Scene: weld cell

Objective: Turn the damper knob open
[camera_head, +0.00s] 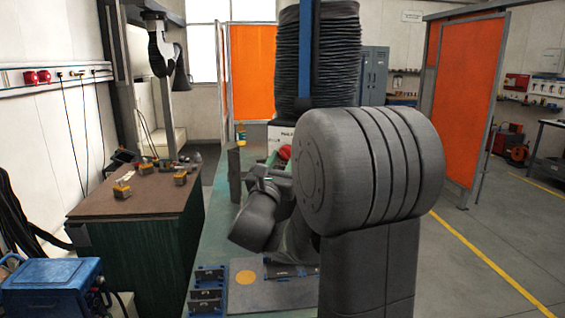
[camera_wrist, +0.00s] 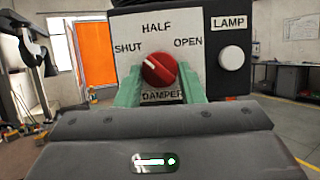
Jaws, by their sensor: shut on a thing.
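The red damper knob (camera_wrist: 159,69) sits on a white panel face (camera_wrist: 130,72) marked SHUT at left, HALF at top and OPEN at right. The knob's white mark lies at its upper left, toward SHUT. My gripper (camera_wrist: 160,84) has one green finger on each side of the knob and is shut on it. In the head view the knob (camera_head: 285,152) shows as a small red spot, with my gripper (camera_head: 277,166) next to it, partly hidden by my arm.
A white round LAMP button (camera_wrist: 231,58) sits right of the damper face. A green bench (camera_head: 218,225) runs below my arm, with dark blocks at its front. A brown-topped table (camera_head: 140,197) stands left.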

